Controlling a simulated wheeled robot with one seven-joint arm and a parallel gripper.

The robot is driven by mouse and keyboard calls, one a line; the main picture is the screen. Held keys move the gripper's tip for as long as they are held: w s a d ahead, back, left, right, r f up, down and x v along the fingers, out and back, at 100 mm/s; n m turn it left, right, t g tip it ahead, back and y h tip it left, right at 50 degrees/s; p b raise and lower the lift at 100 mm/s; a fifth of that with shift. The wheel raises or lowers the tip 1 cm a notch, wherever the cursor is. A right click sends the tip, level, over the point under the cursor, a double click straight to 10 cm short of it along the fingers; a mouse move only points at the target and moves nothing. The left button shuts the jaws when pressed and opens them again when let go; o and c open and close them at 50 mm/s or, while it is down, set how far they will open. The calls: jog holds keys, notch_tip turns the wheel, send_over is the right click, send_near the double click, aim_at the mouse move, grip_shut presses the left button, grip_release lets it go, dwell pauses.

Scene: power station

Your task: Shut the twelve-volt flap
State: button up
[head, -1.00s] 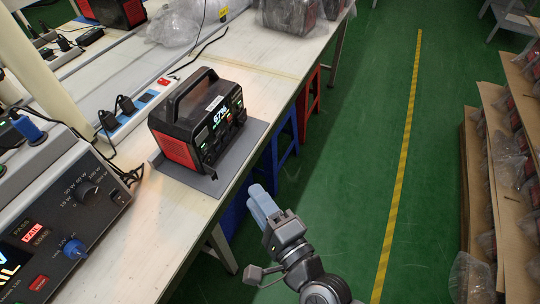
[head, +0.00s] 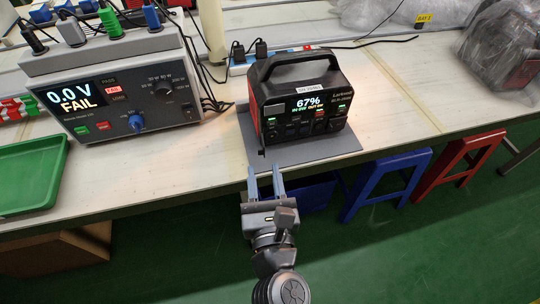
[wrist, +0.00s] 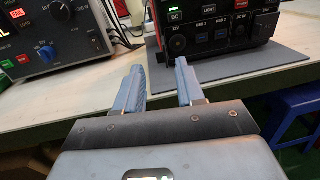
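The black and red power station (head: 300,100) stands upright on a grey mat (head: 335,146) near the table's front edge, its display reading 67%. It also shows, cut off at the top, in the wrist view (wrist: 225,42). A small dark piece, which looks like the twelve-volt flap (head: 262,152), sticks out at the lower left of its front. In the wrist view the round 12V socket (wrist: 178,44) shows at the left of the port row; I cannot clearly make out the flap there. My gripper (head: 265,168) is open and empty, just in front of the power station's lower left, apart from it.
A grey tester (head: 125,90) reading 0.0 V FAIL stands to the left, with a green tray (head: 30,172) beside it. Cables run behind. Blue (head: 385,180) and red (head: 468,155) stools stand under the table's front edge. Bagged units (head: 505,60) lie at the right.

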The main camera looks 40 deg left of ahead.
aim_at(261, 152)
jog(key=shift+x, duration=2.55)
jog(key=shift+c, duration=0.4)
grip_shut()
